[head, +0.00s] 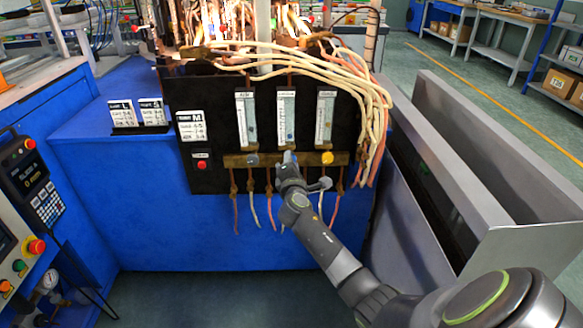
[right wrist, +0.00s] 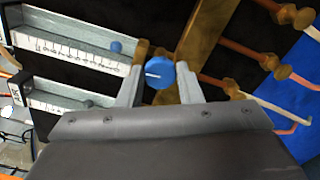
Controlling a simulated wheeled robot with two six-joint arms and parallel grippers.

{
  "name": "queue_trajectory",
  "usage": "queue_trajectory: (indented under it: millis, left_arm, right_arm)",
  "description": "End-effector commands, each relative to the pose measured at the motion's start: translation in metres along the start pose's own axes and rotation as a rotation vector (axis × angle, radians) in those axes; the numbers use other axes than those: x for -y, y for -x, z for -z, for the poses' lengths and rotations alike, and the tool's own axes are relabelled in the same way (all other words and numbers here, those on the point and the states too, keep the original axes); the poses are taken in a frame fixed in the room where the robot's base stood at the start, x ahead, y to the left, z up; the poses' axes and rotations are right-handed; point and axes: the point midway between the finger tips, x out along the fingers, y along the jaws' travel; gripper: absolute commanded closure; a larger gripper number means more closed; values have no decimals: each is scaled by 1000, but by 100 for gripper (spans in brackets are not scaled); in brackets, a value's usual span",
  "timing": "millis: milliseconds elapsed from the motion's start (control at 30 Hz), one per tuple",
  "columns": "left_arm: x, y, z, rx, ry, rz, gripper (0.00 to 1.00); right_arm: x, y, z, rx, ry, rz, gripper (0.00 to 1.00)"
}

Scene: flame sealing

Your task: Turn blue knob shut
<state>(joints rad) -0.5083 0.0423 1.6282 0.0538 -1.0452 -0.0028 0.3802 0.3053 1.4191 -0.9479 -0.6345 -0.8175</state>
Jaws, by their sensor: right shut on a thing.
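The blue knob (right wrist: 160,73), round with a white line on its face, sits on the brass bar (right wrist: 208,25) in the right wrist view. My right gripper (right wrist: 159,82) has a finger on either side of it and is shut on it. In the head view my right gripper (head: 289,160) reaches the middle of the brass bar and largely hides the blue knob. A flow tube (head: 286,118) stands above it. In the right wrist view a small blue ball (right wrist: 116,47) shows near the knob end of a tube. My left gripper is not in view.
A grey knob (head: 253,160) and a yellow knob (head: 327,158) flank my right gripper on the bar. A red button (head: 202,165) is on the black panel at left. Pale hoses (head: 372,110) loop down the panel's right side. A grey metal trough (head: 475,215) stands to the right.

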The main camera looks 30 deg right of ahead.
Motion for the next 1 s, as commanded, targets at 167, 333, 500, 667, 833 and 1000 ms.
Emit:
queue_trajectory:
  millis: [167, 333, 500, 667, 833, 1000]
  left_arm:
    - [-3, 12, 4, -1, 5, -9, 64]
    - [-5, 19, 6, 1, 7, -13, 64]
    - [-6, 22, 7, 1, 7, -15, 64]
    - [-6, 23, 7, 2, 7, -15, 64]
    - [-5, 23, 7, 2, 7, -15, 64]
    - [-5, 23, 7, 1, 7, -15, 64]
  right_arm:
    - [2, 0, 1, 0, -84, 2, 90]
    - [2, 0, 0, 0, -129, 2, 90]
    - [2, 0, 0, 0, -146, 2, 90]
    - [2, 0, 0, 0, -148, 3, 90]
    - [2, 0, 0, 0, -148, 3, 90]
    - [2, 0, 0, 0, -147, 2, 49]
